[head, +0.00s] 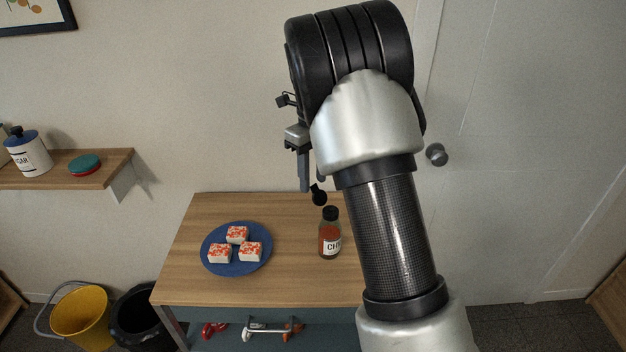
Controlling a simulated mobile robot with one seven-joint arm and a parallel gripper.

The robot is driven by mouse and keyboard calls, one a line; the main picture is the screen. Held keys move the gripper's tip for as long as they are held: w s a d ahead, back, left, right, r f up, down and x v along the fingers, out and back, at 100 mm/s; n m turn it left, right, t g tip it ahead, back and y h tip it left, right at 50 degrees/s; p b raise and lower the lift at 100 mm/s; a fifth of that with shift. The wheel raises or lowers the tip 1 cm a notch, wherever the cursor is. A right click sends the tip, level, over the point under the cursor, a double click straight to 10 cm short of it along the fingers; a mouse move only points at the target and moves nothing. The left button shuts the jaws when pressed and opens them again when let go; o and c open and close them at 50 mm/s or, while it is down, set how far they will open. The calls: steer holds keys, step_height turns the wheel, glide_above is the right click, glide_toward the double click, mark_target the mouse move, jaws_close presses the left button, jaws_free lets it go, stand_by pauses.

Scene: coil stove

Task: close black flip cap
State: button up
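A small spice jar (330,241) with red-brown contents and a label beginning "CH" stands upright on the right part of the wooden table. Its black cap (331,213) is on top. A small round black piece (318,195) shows just above and left of the cap; it looks like the raised flip lid, but I cannot see a hinge. My gripper (311,176) points down above and a little left of the jar in the picture. One grey finger shows clearly; the other is mostly hidden behind my arm. I see nothing held, and cannot tell the finger gap or whether it touches the lid.
A blue plate (237,269) with 3 white, orange-topped pieces is left of the jar on the table (190,285). A wall shelf (70,177) holds a sugar canister (30,153). Yellow (80,315) and black (140,318) bins stand on the floor at left. A door is at right.

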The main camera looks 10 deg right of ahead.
steer(key=shift+f, duration=0.55)
jaws_close()
steer(key=shift+b, duration=0.3)
